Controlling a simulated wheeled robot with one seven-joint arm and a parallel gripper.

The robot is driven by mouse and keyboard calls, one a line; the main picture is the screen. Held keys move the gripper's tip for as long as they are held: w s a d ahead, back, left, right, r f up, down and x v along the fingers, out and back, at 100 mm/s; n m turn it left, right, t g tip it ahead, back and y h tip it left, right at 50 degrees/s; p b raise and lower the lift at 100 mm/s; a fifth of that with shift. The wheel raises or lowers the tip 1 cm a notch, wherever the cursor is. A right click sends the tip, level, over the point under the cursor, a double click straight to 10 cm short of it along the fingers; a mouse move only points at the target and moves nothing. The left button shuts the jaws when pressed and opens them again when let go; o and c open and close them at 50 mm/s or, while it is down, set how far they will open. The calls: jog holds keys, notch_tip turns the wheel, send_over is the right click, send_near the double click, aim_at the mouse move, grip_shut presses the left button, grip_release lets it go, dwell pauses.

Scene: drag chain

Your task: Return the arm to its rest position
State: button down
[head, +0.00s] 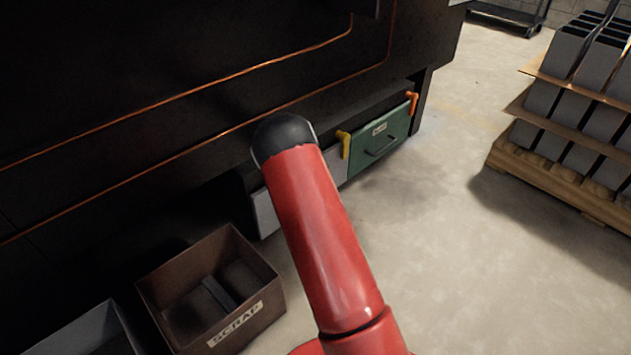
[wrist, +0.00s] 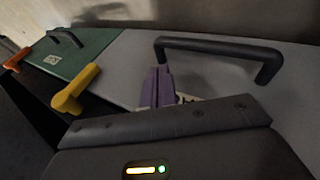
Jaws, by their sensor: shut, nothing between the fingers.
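My red arm (head: 318,235) reaches from the bottom of the head view toward the dark machine, with its black joint (head: 283,135) in front of the grey panel. My gripper is hidden in the head view. In the wrist view my gripper (wrist: 157,75) shows as purple fingers, shut with nothing between them. The fingertips appear beside the left end of a black bar handle (wrist: 220,48) on a grey panel (wrist: 125,62). I cannot tell whether they touch it.
A green panel (head: 366,156) has a yellow latch (head: 344,143) and an orange latch (head: 412,101) beside it. A brown SCRAP box (head: 262,268) stands at lower left. A loaded pallet (head: 545,172) is at right. Open floor (head: 455,240) lies between.

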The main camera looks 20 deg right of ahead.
jog(key=shift+a, duration=0.1)
dwell(0.4)
jog(key=s+a+r+m+y, duration=0.1)
jog(key=s+a+r, duration=0.2)
jog(key=s+r, duration=0.45)
jog(key=s+a+r+m+y, duration=0.1)
jog(key=s+a+r+m, duration=0.2)
jog(key=r, duration=0.7)
jog(key=s+a+r+y, duration=0.1)
jog(key=s+a+r, duration=0.2)
jog(key=s+r, duration=0.4)
jog(key=s+a+r, duration=0.2)
jog(key=s+a, duration=0.1)
jog(key=s, duration=0.5)
jog(key=s+a+r+y, duration=0.1)
jog(key=s+a+r, duration=0.2)
jog(key=s, duration=0.5)
jog(key=s+a+r, duration=0.2)
jog(key=s+a, duration=0.1)
jog(key=s, duration=0.6)
notch_tip(320, 180, up, 13)
jog(key=p, duration=1.3)
jog(key=shift+w+d+m, duration=0.2)
jog(key=shift+w+m, duration=0.2)
jog(key=shift+w, duration=0.05)
